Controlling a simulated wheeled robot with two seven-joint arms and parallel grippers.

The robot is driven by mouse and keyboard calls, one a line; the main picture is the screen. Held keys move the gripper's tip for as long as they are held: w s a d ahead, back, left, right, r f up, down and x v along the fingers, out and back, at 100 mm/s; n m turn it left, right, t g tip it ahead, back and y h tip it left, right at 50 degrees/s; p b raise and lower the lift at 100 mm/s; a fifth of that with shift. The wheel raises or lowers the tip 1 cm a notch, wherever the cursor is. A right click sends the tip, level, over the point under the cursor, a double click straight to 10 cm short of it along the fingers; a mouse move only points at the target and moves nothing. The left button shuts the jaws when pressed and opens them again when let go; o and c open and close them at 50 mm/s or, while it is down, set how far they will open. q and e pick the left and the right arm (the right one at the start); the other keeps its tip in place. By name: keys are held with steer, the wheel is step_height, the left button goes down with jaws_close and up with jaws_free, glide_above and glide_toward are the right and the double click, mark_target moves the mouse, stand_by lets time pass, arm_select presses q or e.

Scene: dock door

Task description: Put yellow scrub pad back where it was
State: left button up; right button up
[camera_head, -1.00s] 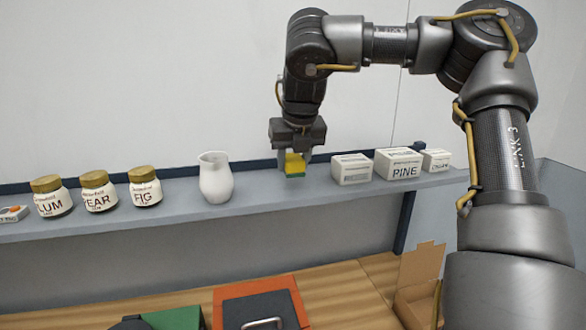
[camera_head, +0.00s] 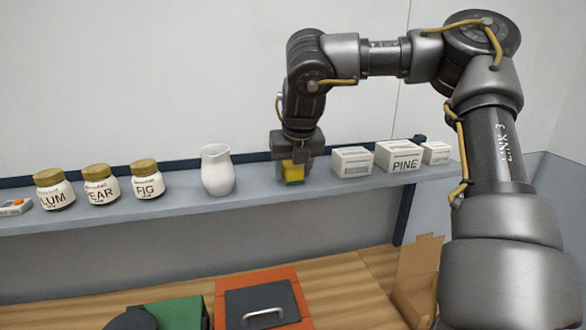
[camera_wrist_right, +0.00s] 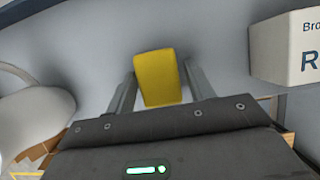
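The yellow scrub pad (camera_head: 293,173) has a green underside and sits low at the grey shelf, between the white jug (camera_head: 217,170) and the white boxes. It appears to rest on the shelf, though its contact is hard to see. My right gripper (camera_head: 294,166) is directly over it. In the right wrist view the pad (camera_wrist_right: 160,78) lies between the two fingers (camera_wrist_right: 160,82), with narrow gaps showing along its sides, so the gripper looks open around it. My left gripper is not in view.
The shelf (camera_head: 255,192) also holds the PINE box (camera_head: 400,158), smaller white boxes on both sides of it, and several gold-lidded jars such as FIG (camera_head: 148,183). Below are an orange case (camera_head: 291,275) and an open cardboard box (camera_head: 415,265).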

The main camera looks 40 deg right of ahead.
steer(key=shift+o, duration=0.5)
steer(key=shift+r, duration=0.1)
steer(key=shift+r+p, duration=0.3)
steer(key=shift+p, duration=0.05)
steer(key=b+v, duration=0.3)
steer(key=v, duration=0.8)
steer(key=shift+s+r, duration=0.2)
steer(key=shift+r, duration=0.1)
